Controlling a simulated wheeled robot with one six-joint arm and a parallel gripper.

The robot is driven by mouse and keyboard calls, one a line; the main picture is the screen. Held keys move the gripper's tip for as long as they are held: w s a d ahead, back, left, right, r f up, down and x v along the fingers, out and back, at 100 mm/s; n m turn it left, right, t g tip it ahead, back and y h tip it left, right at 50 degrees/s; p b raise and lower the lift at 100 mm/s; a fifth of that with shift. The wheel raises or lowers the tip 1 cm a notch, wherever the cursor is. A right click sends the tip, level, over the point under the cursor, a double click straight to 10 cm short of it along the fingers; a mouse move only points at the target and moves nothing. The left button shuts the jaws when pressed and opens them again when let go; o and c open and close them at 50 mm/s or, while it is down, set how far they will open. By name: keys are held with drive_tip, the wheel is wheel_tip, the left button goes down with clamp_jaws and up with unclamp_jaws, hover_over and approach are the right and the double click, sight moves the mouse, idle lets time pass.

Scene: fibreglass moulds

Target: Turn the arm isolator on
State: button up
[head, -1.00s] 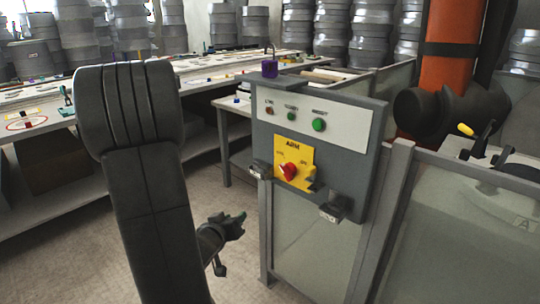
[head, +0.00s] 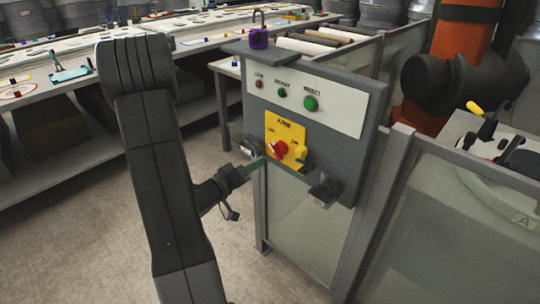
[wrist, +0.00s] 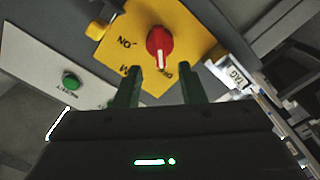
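The arm isolator is a red rotary knob (head: 279,149) on a yellow plate (head: 285,126) labelled ARM, on the front of a grey panel. In the wrist view the knob (wrist: 159,46) shows a white mark pointing down, towards a partly hidden label that seems to read OFF. The ON label (wrist: 127,43) is at its left. My gripper (head: 262,162) is just left of and below the knob in the head view. In the wrist view its two green fingers (wrist: 161,72) are apart with nothing between them, and the knob is beyond their tips.
A purple padlock (head: 259,38) stands on the panel's top ledge. A yellow tab (head: 300,153) is beside the knob. Glazed fence panels (head: 460,220) stand at right; a long bench (head: 40,78) is behind.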

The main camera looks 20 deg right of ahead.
sight(274, 153)
drive_tip(key=x, duration=0.7)
drive_tip(key=shift+d, duration=0.2)
drive_tip(key=shift+c, duration=0.3)
clamp_jaws()
